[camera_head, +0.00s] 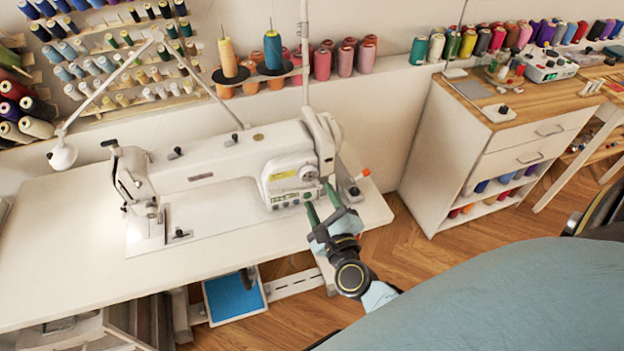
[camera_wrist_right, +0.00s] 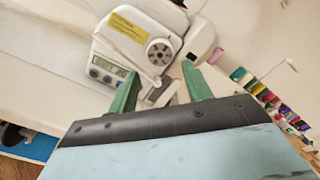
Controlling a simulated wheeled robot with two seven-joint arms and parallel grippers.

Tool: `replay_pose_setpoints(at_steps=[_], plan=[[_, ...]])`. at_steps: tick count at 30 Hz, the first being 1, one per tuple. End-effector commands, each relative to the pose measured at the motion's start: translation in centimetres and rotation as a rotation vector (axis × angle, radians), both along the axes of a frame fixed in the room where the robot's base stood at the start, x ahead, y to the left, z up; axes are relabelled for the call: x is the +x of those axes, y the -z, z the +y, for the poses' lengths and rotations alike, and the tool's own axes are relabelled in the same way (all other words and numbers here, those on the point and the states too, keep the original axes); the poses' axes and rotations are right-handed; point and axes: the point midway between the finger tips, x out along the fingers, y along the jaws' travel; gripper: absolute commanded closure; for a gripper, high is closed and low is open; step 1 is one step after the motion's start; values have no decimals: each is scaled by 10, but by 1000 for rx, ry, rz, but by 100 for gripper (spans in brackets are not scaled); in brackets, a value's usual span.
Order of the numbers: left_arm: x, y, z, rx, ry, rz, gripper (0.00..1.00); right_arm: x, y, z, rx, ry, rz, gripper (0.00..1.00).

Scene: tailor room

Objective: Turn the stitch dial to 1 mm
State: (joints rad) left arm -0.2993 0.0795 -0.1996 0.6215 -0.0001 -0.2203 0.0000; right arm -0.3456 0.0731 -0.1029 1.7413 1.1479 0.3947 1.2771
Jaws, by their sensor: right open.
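The white sewing machine (camera_head: 225,163) stands on a white table at the left in the head view. The stitch dial (camera_head: 308,174) is a round grey knob on the machine's right end. It also shows in the right wrist view (camera_wrist_right: 159,51), below a yellow label and beside a small display panel (camera_wrist_right: 107,68). My right gripper (camera_head: 322,201) is open and empty, with its green fingers pointing at the machine's right end, just below the dial. In the wrist view its fingertips (camera_wrist_right: 160,72) are spread apart on either side below the dial, apart from it. My left gripper is out of view.
The white table (camera_head: 60,255) is bare at the front left. A lamp (camera_head: 62,155) stands behind it. Thread cones (camera_head: 228,58) rise behind the machine. A white cabinet (camera_head: 470,140) stands at the right, with wood floor between. A rounded blue-grey surface (camera_head: 500,300) fills the lower right.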

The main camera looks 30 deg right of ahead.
Motion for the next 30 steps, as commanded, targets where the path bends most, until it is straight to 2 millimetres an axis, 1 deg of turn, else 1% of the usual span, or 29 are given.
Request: replay_pose_setpoints(at_steps=[1,3,6,10,15,23,30], plan=[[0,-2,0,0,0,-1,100,12,-2,-3,-1,1,-3,51],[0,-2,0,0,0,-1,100,25,-1,-6,-1,-1,-2,51],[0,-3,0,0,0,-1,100,41,-1,-10,-1,0,-1,51],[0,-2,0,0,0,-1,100,55,0,-13,-1,0,0,51],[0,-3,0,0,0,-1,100,63,1,-15,-2,-1,1,51],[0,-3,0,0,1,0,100,64,1,-15,-2,-1,1,51],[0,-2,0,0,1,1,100,64,0,-15,-3,-1,1,82]])
